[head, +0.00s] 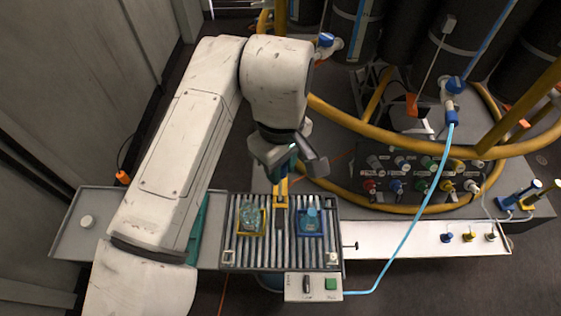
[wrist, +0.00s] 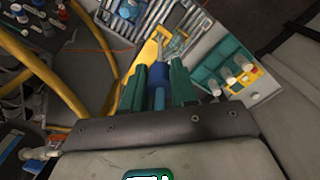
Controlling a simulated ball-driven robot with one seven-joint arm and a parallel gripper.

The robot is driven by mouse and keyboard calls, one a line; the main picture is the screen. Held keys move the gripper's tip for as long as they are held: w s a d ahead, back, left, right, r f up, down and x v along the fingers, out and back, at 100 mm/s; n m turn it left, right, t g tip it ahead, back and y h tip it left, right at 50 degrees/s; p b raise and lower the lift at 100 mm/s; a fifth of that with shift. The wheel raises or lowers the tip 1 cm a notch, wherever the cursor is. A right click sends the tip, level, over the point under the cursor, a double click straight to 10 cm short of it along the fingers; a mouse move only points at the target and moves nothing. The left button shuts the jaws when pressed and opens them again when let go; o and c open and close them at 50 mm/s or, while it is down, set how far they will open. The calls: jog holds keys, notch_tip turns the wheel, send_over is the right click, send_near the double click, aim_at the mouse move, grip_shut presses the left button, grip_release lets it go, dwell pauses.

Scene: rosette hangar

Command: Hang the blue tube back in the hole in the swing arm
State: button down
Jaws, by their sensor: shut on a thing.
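The blue tube (wrist: 158,76) stands between the two green fingers of my gripper (wrist: 158,88) in the wrist view. My gripper is shut on it. The yellow swing arm (wrist: 147,52) lies just beyond the tube in the wrist view, with a pale forked part near its end. In the head view the swing arm (head: 281,188) reaches out over the roller bed, below my gripper (head: 287,168). The tube is mostly hidden by my gripper there. I cannot make out the hole clearly, nor whether the tube touches the arm.
A teal rack (wrist: 212,72) with white-topped items stands to the right in the wrist view. Yellow pipes (head: 400,148) and a pale blue hose (head: 412,228) lie right.

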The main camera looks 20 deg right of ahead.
jog(key=shift+f, duration=0.75)
jog(key=shift+f+b, duration=1.1)
jog(key=shift+f, duration=1.15)
jog(key=shift+f+b, duration=1.1)
jog(key=shift+f, duration=1.15)
jog(key=c, duration=0.9)
grip_release()
jog(key=shift+f, duration=0.1)
jog(key=shift+o, duration=0.5)
